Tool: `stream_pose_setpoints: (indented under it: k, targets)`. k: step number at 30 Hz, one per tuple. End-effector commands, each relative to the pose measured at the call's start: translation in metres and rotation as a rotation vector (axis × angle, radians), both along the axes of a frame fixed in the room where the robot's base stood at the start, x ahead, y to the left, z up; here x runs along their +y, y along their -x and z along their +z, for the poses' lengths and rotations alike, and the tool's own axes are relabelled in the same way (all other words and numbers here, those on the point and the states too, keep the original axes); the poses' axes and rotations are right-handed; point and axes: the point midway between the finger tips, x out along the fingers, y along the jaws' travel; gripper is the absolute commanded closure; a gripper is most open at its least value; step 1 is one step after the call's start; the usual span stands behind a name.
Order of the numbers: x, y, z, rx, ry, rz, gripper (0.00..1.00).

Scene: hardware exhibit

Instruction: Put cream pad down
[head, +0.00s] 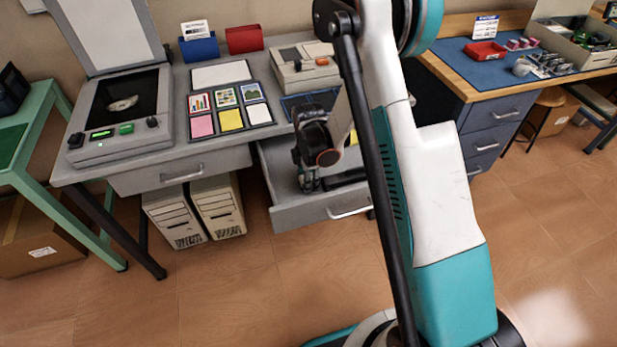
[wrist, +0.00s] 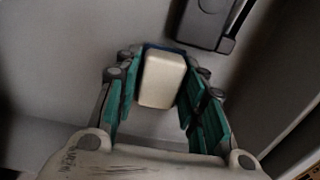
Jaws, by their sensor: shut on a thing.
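The cream pad (wrist: 162,80) is a pale block with a dark blue edge at its far end. In the wrist view it sits between the teal fingers of my gripper (wrist: 158,88), which are shut on it. Below it shows the grey floor of a drawer; I cannot tell whether the pad touches it. In the head view my gripper (head: 309,182) points down inside the open grey drawer (head: 285,205) under the desk. The pad is hidden there behind my arm and gripper.
A dark object (wrist: 207,22) lies in the drawer beside the pad. The desk above holds a scanner-like machine (head: 121,112), a card tray (head: 228,108) and a beige device (head: 304,66). The drawer's walls are close around my gripper.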

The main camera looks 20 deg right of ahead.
Motion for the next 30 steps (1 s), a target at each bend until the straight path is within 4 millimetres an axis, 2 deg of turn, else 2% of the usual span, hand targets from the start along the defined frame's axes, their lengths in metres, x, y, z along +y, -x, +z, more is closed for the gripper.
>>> stream_pose_setpoints:
  k: [2,3,4,5,23,26,30]
  targets:
    - [0.0,0.0,-0.008,0.0,0.0,0.0,0.85]
    - [0.0,0.0,-0.009,0.0,0.0,0.0,0.53]
    - [0.0,0.0,-0.009,0.0,0.0,0.0,0.46]
    - [0.0,0.0,-0.009,0.0,0.0,0.0,0.44]
    - [0.0,0.0,-0.001,0.0,0.0,0.0,0.44]
    - [0.0,0.0,0.011,0.0,0.0,0.0,0.44]
    - [0.0,0.0,0.043,0.0,0.0,0.0,0.44]
